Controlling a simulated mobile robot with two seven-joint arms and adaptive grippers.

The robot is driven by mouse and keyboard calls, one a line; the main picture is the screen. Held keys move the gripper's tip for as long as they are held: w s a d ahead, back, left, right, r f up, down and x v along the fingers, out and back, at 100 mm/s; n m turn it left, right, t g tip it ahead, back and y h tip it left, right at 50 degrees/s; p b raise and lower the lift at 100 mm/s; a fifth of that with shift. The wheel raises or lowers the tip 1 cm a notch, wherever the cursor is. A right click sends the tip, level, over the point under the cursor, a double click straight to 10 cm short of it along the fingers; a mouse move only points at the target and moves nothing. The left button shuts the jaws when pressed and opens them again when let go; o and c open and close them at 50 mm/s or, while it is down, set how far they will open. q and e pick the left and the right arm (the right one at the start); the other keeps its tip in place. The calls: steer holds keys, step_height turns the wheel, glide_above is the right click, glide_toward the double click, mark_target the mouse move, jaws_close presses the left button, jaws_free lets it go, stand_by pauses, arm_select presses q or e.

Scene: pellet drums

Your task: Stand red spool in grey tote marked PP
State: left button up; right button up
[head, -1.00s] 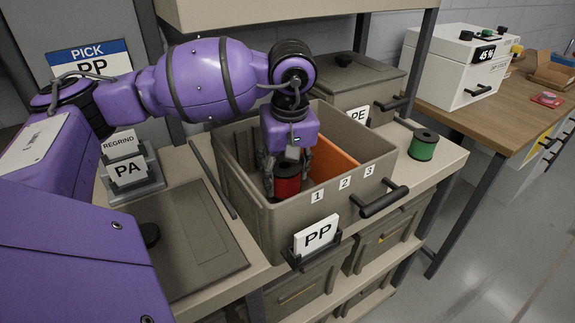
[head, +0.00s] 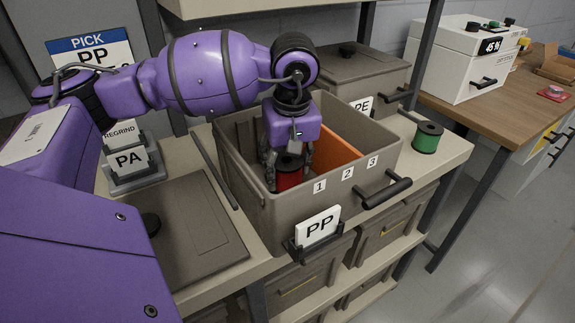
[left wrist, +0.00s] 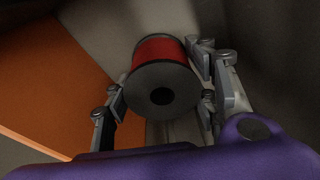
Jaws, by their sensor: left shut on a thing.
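The red spool (head: 289,180) has black flanges and is inside the grey tote marked PP (head: 285,222), at its left end near compartment number 1. My left gripper (head: 288,172) reaches down into the tote and is shut on the spool. In the left wrist view the red spool (left wrist: 160,75) sits between the fingers of my left gripper (left wrist: 160,100), its black flange facing the camera. An orange divider (head: 337,150) stands to the right of the spool. I cannot tell whether the spool touches the tote floor. My right gripper is not in view.
A green spool (head: 427,138) stands on the shelf right of the tote. A closed grey tote marked PE (head: 350,75) is behind. A grey lid (head: 190,225) lies left of the tote, near the PA sign (head: 128,161). A white box (head: 460,65) stands on the wooden bench.

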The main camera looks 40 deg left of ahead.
arm_select(q)
steer(key=shift+f, duration=0.15)
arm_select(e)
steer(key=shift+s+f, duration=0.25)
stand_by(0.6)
arm_select(q)
steer(key=shift+f, duration=0.1)
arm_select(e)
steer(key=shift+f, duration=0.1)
arm_select(q)
steer(key=shift+f+b, duration=0.75)
steer(key=shift+f, duration=0.15)
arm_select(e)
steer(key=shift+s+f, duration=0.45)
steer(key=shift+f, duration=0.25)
arm_select(q)
steer(key=shift+f, duration=0.15)
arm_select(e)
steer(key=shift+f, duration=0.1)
arm_select(q)
steer(key=o, duration=1.3)
steer(key=shift+o, duration=0.2)
step_height(320, 180, up, 6)
steer(key=p, duration=0.2)
steer(key=shift+p, duration=0.3)
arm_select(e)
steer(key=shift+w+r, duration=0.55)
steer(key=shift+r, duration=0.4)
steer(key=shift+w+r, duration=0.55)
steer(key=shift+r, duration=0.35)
